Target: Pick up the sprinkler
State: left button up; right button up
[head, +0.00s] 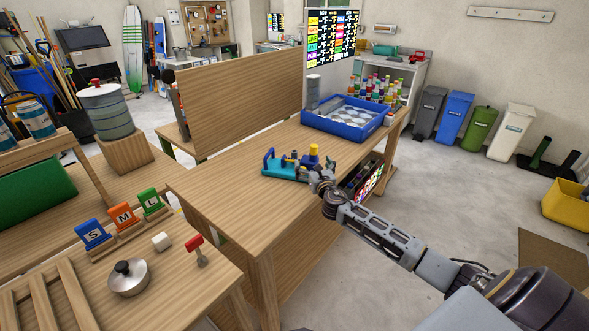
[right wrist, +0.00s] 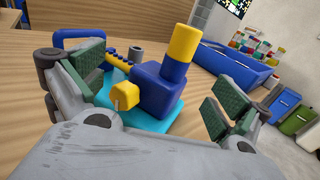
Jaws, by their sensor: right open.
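The sprinkler (head: 283,168) stands upright on the wooden table in the head view, with a teal base, blue body and yellow parts. In the right wrist view the sprinkler (right wrist: 160,88) sits just ahead of the palm, its yellow cylinder pointing up and a yellow knob facing me. My right gripper (head: 318,176) is open at the sprinkler's right side. In the wrist view its green-padded fingers (right wrist: 155,92) are spread to either side of the sprinkler's near part. I cannot tell if they touch it. My left gripper is not in view.
A blue tray (head: 312,121) with clear cups stands at the table's far end. A wooden panel (head: 240,102) rises along its back edge. The table top left of the sprinkler (head: 220,190) is clear.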

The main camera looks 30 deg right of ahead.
aim_at(311, 158)
jog(key=shift+w, duration=0.15)
jog(key=shift+d+x, duration=0.15)
jog(key=shift+x, duration=0.6)
jog(key=shift+d+x, duration=0.15)
jog(key=shift+x, duration=1.45)
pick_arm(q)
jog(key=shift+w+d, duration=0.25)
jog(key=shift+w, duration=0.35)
pick_arm(e)
jog(key=shift+r, duration=0.1)
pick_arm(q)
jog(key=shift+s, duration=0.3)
pick_arm(e)
jog(key=c, duration=1.8)
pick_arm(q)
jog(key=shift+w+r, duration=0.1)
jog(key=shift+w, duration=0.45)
pick_arm(e)
jog(key=shift+r, duration=0.1)
